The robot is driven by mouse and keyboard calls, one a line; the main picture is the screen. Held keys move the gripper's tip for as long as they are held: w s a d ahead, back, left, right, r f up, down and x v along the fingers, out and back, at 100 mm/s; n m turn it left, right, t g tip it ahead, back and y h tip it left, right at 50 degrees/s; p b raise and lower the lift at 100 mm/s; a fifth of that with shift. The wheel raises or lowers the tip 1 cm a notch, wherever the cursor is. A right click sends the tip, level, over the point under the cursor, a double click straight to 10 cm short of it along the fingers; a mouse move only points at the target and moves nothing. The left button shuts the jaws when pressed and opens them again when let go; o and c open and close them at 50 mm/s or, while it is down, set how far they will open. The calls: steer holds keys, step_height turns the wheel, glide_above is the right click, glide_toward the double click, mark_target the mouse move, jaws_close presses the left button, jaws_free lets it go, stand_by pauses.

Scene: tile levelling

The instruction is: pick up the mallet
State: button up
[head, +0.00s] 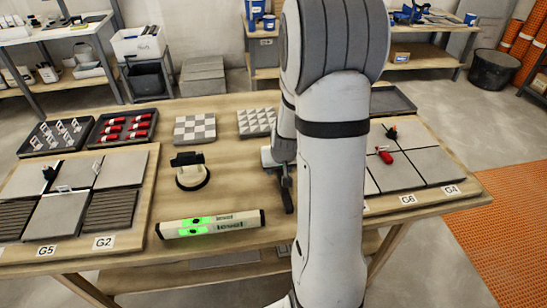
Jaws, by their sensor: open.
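I cannot make out a mallet for certain; my arm covers part of the table's right half and could hide it. My gripper (286,200) is partly seen beside my arm, over the middle of the wooden table, right of the level. Its dark end points down toward the tabletop. It is open, and I see nothing clearly held in it. How far it is above the wood is hard to tell.
A lit green level (212,224) lies at the front; a black-handled tool with a cream round base (192,178) stands behind it. Trays of white clips (55,152) and red pieces (122,141) are at back left. Tile panels G5/G2 (64,214) and G6/G4 (437,186) flank the table.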

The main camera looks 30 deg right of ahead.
steer(key=shift+f+b, duration=0.25)
steer(key=shift+b, duration=0.15)
steer(key=shift+c, duration=0.5)
jaws_close()
